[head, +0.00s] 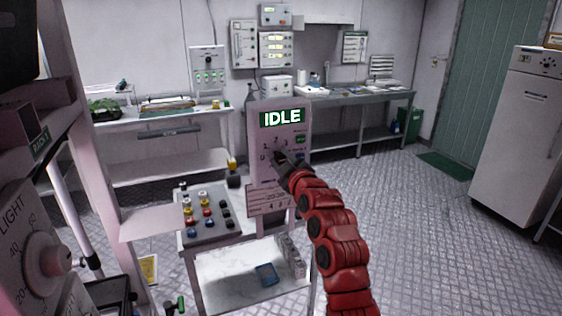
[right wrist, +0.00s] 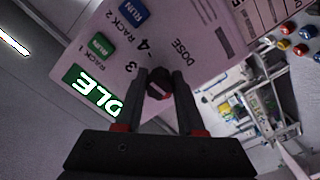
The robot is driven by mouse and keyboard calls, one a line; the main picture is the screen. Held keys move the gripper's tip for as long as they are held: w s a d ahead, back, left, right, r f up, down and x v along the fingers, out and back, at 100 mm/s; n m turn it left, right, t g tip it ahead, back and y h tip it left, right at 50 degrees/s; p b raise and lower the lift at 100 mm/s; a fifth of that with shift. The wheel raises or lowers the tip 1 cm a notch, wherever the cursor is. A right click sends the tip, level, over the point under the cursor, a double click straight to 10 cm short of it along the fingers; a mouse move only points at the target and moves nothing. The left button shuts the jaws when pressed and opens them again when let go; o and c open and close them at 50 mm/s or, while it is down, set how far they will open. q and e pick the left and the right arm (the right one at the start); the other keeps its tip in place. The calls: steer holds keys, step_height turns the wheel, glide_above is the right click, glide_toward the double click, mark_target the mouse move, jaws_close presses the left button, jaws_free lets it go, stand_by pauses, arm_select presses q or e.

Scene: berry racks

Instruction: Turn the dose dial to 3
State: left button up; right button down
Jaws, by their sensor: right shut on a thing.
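The pale pink dose panel (head: 264,150) stands upright in the middle of the head view, with a green display reading IDLE (head: 282,118). My right gripper (head: 281,159) reaches its face from the lower right. In the right wrist view, the dark dose dial (right wrist: 159,84) sits between the two fingertips, and the gripper is shut on it. The printed 3 and 4 and the word DOSE show beside the dial. The dial's pointer is too dark to read, so I cannot tell its setting. My left gripper is out of view.
A cart with several coloured knobs (head: 205,213) stands left of the panel's foot. A large LIGHT dial (head: 47,258) is close at the left edge. RACK 1 (right wrist: 98,46) and RACK 2 RUN buttons (right wrist: 133,13) are near the dial. Open floor lies to the right.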

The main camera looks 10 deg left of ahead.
steer(key=m+b, duration=0.3)
steer(key=shift+f+m, duration=0.15)
steer(key=shift+m, duration=0.25)
steer(key=m+b, duration=0.1)
steer(key=m, duration=0.2)
steer(key=shift+m+b, duration=0.4)
steer(key=m, duration=0.3)
steer(key=shift+m+b, duration=0.3)
steer(key=shift+b, duration=0.05)
steer(key=m, duration=0.3)
steer(key=shift+r, duration=0.2)
steer(key=m+p, duration=0.1)
steer(key=m, duration=0.2)
steer(key=shift+p, duration=0.35)
steer(key=m+p, duration=0.2)
steer(key=m, duration=0.1)
steer(key=shift+r, duration=0.15)
steer(key=m+p, duration=0.6)
steer(key=p, duration=0.2)
steer(key=shift+m, duration=0.4)
steer(key=shift+m+p, duration=1)
steer(key=shift+p, duration=0.2)
steer(key=shift+f, duration=0.2)
